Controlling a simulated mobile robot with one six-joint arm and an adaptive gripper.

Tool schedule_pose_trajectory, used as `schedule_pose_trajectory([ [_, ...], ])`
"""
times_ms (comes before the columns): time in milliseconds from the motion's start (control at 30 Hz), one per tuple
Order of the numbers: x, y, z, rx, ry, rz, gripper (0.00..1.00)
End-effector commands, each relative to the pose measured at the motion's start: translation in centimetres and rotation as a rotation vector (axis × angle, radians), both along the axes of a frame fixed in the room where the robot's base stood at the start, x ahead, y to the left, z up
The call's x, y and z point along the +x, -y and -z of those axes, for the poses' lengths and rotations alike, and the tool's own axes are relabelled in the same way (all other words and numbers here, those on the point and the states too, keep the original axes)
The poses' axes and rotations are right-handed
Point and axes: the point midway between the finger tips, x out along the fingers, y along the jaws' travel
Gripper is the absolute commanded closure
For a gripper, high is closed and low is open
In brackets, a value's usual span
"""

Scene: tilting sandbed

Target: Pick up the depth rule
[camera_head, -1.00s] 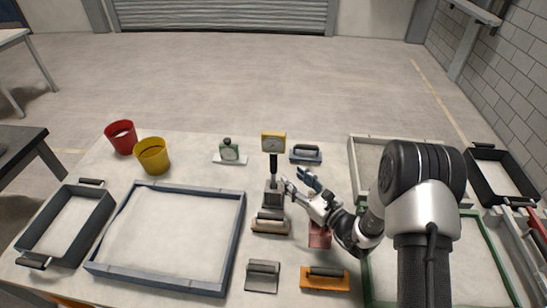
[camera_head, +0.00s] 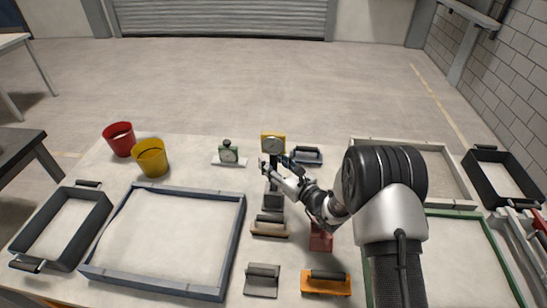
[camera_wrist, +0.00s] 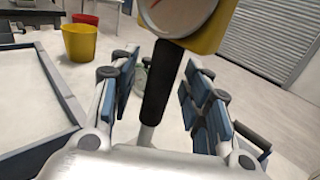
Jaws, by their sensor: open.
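The depth rule, which I take to be the tool with a round yellow-rimmed dial (camera_head: 273,144) and a black grip, stands upright in a grey block (camera_head: 273,201) near the middle of the table. In the wrist view its black grip (camera_wrist: 163,85) rises between the fingers, with the dial at the top edge. My gripper (camera_head: 272,167) is open, its blue-padded fingers on either side of the grip. It also shows in the wrist view (camera_wrist: 160,95), with gaps visible at both sides of the grip. The arm partly hides the grip in the head view.
A small green dial gauge (camera_head: 228,154) stands behind to the left, and a blue-grey float (camera_head: 307,155) lies behind to the right. Trowel-like tools, including an orange one (camera_head: 326,284), lie in front. A blue-grey framed tray (camera_head: 238,235) is left; red (camera_head: 120,140) and yellow (camera_head: 151,158) buckets stand behind it.

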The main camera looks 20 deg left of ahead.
Motion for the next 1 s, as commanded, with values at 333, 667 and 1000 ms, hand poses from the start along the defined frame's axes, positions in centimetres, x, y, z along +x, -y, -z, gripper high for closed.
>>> schedule_pose_trajectory([
  [333, -0.04, 0.02, 0.0, -0.001, 0.001, -0.001, 0.75],
  [667, -0.02, 0.03, -0.09, 0.001, 0.002, -0.001, 0.95],
  [1000, 0.0, 0.01, -0.73, 0.002, 0.003, -0.001, 0.95],
])
